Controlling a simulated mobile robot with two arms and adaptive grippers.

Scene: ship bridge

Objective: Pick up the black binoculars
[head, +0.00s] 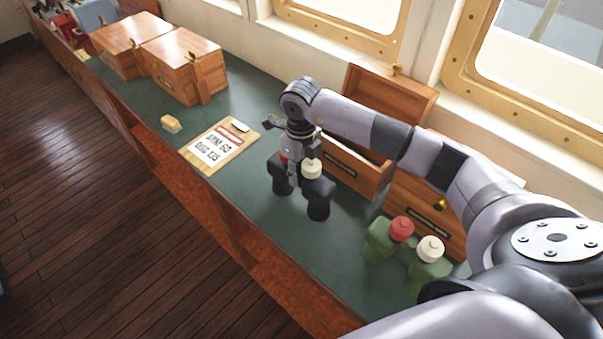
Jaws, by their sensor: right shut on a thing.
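The black binoculars (318,198) stand upright on the green counter top, near the middle of the head view. One white eyepiece cap shows on top, and a bit of red shows behind my fingers. My right gripper (292,172) comes down on the binoculars from above and is shut on them. Its fingers partly hide the left barrel. I cannot tell whether the binoculars touch the counter or are slightly lifted. My left gripper is not in view.
Green binoculars (378,241) with red and white caps stand at the lower right. An open wooden box (345,172) is just behind the black pair. The counter's front edge is close.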

